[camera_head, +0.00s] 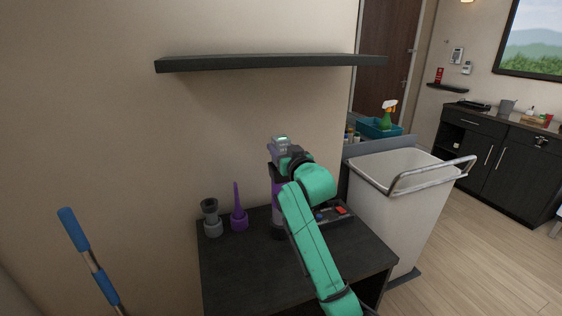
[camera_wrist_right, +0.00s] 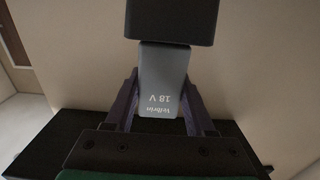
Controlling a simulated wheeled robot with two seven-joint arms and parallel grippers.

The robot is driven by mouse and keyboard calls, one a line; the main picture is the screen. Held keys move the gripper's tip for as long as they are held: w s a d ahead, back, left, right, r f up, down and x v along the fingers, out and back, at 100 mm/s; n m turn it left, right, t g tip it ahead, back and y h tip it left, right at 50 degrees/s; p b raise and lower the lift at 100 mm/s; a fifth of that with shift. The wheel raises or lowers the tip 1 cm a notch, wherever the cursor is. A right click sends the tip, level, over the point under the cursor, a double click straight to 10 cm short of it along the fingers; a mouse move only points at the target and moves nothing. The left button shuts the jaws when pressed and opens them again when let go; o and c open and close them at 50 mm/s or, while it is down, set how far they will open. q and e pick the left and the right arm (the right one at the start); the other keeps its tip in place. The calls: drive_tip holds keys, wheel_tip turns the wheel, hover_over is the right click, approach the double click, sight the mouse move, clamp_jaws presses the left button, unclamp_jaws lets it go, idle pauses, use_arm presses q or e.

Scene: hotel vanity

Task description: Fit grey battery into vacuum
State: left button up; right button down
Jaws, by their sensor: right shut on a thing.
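My right gripper (camera_head: 282,153) is raised above the back of the dark cabinet. In the right wrist view, its two fingers (camera_wrist_right: 160,92) are shut on the sides of the grey battery (camera_wrist_right: 160,72), which has "18 V" printed on it. A wider dark block (camera_wrist_right: 172,20) adjoins the battery's far end; I cannot tell whether it is part of it. The battery's grey top (camera_head: 280,141) shows above the gripper in the head view. A purple upright body, seemingly the vacuum (camera_head: 277,207), stands behind my arm, partly hidden. My left gripper is out of view.
A grey attachment (camera_head: 212,220) and a purple nozzle (camera_head: 238,215) stand at the left on the cabinet top (camera_head: 240,265). A tray (camera_head: 345,219) with small items lies right of my arm. A dark shelf (camera_head: 270,62) hangs above. A white cart (camera_head: 385,205) stands right.

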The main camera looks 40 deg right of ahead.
wheel_tip(320, 180, down, 4)
drive_tip(key=shift+s+a+r, duration=0.1)
drive_tip(key=shift+s+a, duration=0.05)
drive_tip(key=shift+f, duration=0.3)
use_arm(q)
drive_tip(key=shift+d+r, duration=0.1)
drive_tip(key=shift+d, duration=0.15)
use_arm(e)
drive_tip(key=shift+c, duration=1.2)
unclamp_jaws()
drive_tip(key=shift+r, duration=0.15)
use_arm(q)
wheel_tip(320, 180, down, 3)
drive_tip(key=b, duration=0.2)
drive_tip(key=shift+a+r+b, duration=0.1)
drive_tip(key=shift+b, duration=0.25)
use_arm(e)
drive_tip(key=v, duration=1.2)
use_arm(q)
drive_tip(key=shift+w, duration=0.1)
